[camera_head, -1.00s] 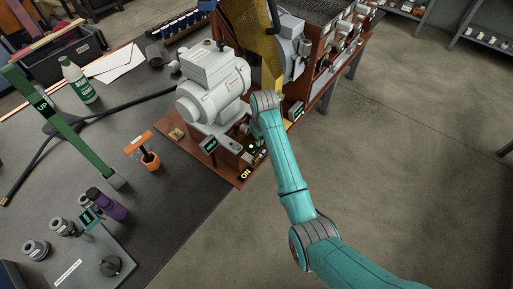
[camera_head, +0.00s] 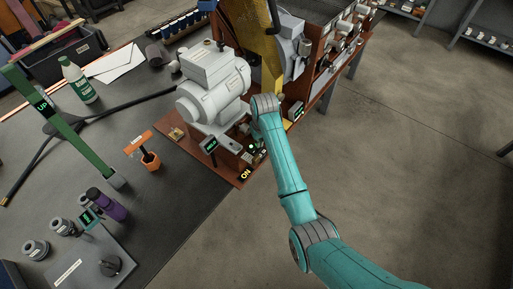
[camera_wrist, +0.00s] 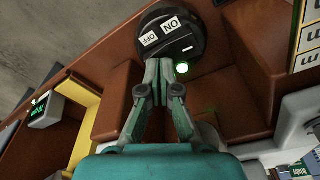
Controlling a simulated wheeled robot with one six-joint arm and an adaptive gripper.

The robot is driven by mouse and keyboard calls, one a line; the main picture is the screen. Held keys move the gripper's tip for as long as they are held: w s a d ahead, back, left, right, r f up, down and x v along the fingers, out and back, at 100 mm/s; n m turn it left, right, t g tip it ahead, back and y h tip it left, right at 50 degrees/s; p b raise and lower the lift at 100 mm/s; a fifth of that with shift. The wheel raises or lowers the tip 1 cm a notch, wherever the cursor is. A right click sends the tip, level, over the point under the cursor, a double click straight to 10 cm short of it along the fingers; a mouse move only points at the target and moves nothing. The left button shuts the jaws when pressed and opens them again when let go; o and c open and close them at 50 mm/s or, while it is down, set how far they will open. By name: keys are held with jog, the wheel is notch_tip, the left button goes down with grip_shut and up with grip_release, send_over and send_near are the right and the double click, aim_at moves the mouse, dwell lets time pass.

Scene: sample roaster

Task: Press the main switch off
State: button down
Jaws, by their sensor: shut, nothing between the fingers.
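The main switch (camera_wrist: 186,48) is a round black switch in the top middle of the wrist view, with white ON and OFF labels side by side. It sits on a red-brown panel. My gripper (camera_wrist: 160,64) is shut and empty, its fingertips together at the lower edge of the switch, by the OFF side. I cannot tell whether they touch it. A green lamp (camera_wrist: 182,67) glows just right of the fingertips. In the head view an ON display (camera_head: 246,175) shows at the front corner of the red-brown base; my arm largely hides the gripper and switch there.
A grey motor (camera_head: 213,85) stands on the base behind the switch. A small display (camera_wrist: 46,111) with green text is at left in the wrist view. An orange stand (camera_head: 140,143) and green UP lever (camera_head: 62,122) are on the bench.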

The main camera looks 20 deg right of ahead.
jog(key=shift+f, duration=0.2)
jog(key=shift+r, duration=3.55)
